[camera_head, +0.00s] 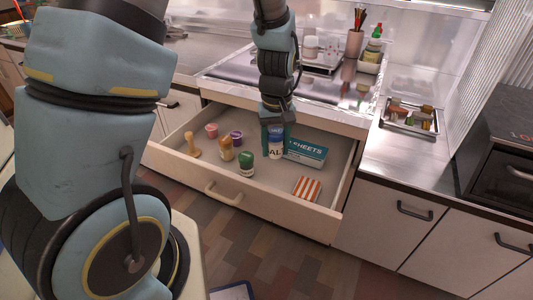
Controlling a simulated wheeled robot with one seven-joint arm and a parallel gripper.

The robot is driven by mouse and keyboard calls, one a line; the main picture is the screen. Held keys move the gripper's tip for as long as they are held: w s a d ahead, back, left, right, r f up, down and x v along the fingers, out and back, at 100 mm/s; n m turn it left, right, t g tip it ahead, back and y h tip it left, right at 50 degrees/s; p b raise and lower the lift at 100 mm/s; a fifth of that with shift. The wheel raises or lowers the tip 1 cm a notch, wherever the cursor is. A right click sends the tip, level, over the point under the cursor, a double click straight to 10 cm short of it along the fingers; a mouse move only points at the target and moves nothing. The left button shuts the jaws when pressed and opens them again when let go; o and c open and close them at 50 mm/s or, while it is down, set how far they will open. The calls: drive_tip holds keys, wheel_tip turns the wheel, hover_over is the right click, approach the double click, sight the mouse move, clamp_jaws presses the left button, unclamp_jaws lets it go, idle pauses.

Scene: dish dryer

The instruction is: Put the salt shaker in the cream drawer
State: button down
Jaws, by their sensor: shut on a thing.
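The cream drawer (172,161) is pulled open below the counter. My gripper (276,132) points down over the drawer, shut on the salt shaker (276,152), a blue and white container with part of its label showing. The shaker is upright, inside the drawer's outline near the teal box. Its upper part is hidden by my fingers. I cannot tell whether its base touches the drawer floor.
The drawer holds a teal box (307,152), a red-striped box (307,188), a green-capped jar (246,163), a yellow-brown bottle (226,149), a wooden pestle-like piece (192,145) and small jars (211,130). A metal tray (409,118) stands on the right counter.

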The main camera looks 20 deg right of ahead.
sight(277, 184)
drive_tip(key=shift+s+d+f, duration=0.3)
drive_tip(key=shift+s, duration=0.1)
wheel_tip(277, 184, down, 10)
drive_tip(key=shift+r, duration=0.25)
drive_tip(key=shift+f, duration=0.15)
drive_tip(key=shift+c, duration=1.4)
unclamp_jaws()
